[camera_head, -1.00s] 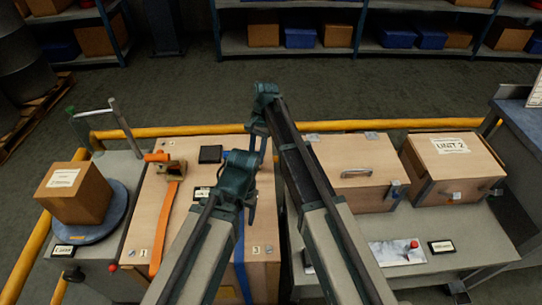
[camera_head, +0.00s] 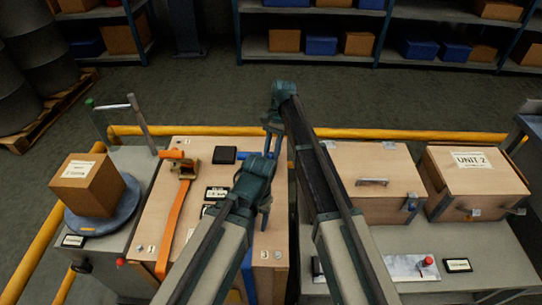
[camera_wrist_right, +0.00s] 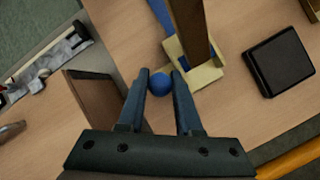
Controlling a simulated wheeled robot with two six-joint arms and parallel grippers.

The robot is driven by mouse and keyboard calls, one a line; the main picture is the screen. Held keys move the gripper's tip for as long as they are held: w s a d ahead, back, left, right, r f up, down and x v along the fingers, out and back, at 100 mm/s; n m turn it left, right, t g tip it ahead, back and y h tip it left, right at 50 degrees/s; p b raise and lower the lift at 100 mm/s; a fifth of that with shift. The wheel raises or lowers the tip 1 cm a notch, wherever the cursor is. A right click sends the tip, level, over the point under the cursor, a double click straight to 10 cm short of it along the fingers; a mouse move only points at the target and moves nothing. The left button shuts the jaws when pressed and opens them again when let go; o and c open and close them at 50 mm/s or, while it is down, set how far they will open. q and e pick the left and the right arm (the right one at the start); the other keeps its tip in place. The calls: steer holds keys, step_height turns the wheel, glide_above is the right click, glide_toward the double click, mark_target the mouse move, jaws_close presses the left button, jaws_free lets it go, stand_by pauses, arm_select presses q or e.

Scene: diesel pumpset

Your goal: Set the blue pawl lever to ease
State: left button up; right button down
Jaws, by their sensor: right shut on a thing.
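The blue pawl lever's round knob (camera_wrist_right: 159,84) sits between the fingertips of my right gripper (camera_wrist_right: 159,82) in the right wrist view. The blue shaft runs up from it beside a cream metal ratchet frame (camera_wrist_right: 207,74) with a brown bar. In the head view my right gripper (camera_head: 272,143) points down over the wooden crate, by a small blue part (camera_head: 246,155); the ratchet is mostly hidden by my arms. My left gripper (camera_head: 266,214) hangs lower over the same crate; its finger opening is unclear.
An orange ratchet (camera_head: 187,170) and strap cross the crate (camera_head: 150,225) at left. A black box (camera_head: 224,155) lies close to my right gripper. A blue strap (camera_head: 248,272) runs down the crate's front. Other wooden boxes (camera_head: 373,182) stand at right; a yellow rail (camera_head: 400,134) runs behind.

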steer(key=c, duration=0.6)
jaws_free()
arm_select(q)
step_height(320, 180, up, 12)
steer(key=p, duration=1.2)
arm_select(e)
steer(key=v, duration=1.4)
steer(key=shift+f, duration=0.1)
